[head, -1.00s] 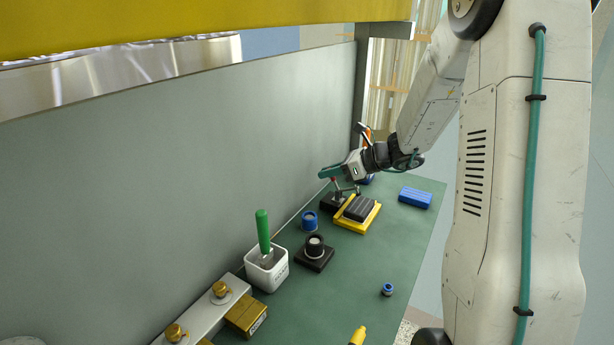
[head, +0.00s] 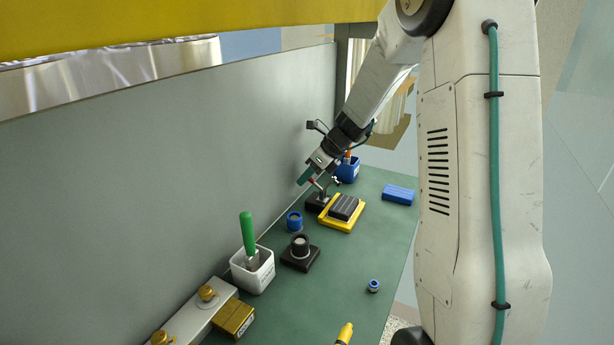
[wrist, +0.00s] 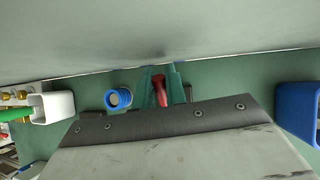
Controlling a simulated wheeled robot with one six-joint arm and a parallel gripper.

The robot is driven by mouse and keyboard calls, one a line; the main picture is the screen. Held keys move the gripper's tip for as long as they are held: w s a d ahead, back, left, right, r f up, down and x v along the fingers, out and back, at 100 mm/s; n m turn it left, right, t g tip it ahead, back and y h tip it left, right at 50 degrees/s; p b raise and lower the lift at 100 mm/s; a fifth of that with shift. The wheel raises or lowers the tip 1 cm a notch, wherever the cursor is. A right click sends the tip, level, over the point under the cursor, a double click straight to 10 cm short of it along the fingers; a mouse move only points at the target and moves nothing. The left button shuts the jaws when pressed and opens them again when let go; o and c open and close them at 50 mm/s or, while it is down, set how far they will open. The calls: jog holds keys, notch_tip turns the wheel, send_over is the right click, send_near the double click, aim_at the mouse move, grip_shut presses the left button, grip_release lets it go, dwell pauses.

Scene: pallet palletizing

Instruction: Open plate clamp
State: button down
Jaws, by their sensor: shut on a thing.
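The plate clamp (head: 316,202) sits on a dark base at the far end of the green bench, close to the grey back wall. Its red-tipped lever (head: 313,182) leans up and toward the wall. The dark plate (head: 344,207) lies on a yellow fixture (head: 336,224) just right of the clamp. My gripper (head: 305,177) comes down steeply from the upper right with its teal fingers shut on the lever's red handle. In the wrist view the red handle (wrist: 160,91) shows between the two fingers (wrist: 160,78). The clamp's contact with the plate is too small to make out.
A blue bin (head: 347,172) stands close behind my gripper. A blue block (head: 398,195) lies right. A blue ring (head: 294,221), a black round fixture (head: 300,252) and a white cup with a green-handled tool (head: 252,273) stand nearer. The bench's right side is mostly clear.

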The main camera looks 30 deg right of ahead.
jog(key=c, duration=1.5)
grip_release()
jog(key=v, duration=0.7)
jog(key=shift+d+r, duration=0.2)
jog(key=shift+r, duration=0.1)
jog(key=shift+s, duration=0.15)
